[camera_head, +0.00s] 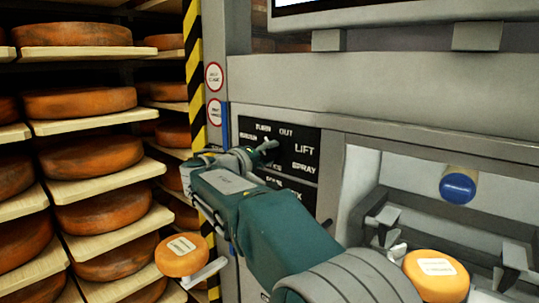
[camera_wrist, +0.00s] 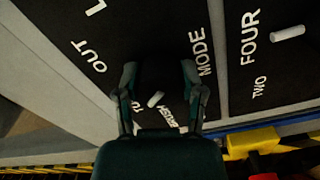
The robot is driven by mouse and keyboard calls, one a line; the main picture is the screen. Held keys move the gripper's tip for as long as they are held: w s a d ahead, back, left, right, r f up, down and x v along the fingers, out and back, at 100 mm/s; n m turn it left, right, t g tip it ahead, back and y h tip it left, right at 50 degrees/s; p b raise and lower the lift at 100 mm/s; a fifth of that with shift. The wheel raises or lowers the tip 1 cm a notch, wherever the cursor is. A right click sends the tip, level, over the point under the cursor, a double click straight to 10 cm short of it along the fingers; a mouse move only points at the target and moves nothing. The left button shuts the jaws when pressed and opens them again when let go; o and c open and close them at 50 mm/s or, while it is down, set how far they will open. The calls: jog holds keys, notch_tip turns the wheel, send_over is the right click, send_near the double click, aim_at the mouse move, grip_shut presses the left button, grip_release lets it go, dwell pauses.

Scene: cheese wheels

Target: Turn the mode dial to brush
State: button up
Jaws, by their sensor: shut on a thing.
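The mode dial (camera_wrist: 160,78) is a dark knob on a black panel, between my fingers in the wrist view. Its white pointer mark (camera_wrist: 155,99) lies between the partly hidden "TURN" label (camera_wrist: 137,105) and the "BRUSH" label (camera_wrist: 170,117); I cannot tell exactly which it points at. My gripper (camera_wrist: 160,75) is shut on the dial, one finger on each side. In the head view my gripper (camera_head: 268,150) reaches the black panel (camera_head: 305,135) and hides most of the dial.
Racks of orange cheese wheels (camera_head: 80,104) on wooden boards stand at the left, beside a yellow-black striped post (camera_head: 194,75). At the right is an open bay with a blue-ended cylinder (camera_head: 458,188) and a cheese wheel (camera_head: 435,280). Another dial mark (camera_wrist: 288,33) is by "FOUR".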

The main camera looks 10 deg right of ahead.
jog(key=n, duration=0.5)
jog(key=shift+w+a+f+n, duration=0.1)
jog(key=shift+n, duration=0.3)
dwell(0.4)
jog(key=o, duration=1.1)
jog(key=shift+f, duration=0.1)
jog(key=shift+o, duration=0.2)
jog(key=shift+a, duration=0.2)
jog(key=shift+s+a, duration=0.2)
jog(key=shift+s, duration=0.05)
jog(key=v, duration=1.1)
jog(key=shift+a, duration=0.25)
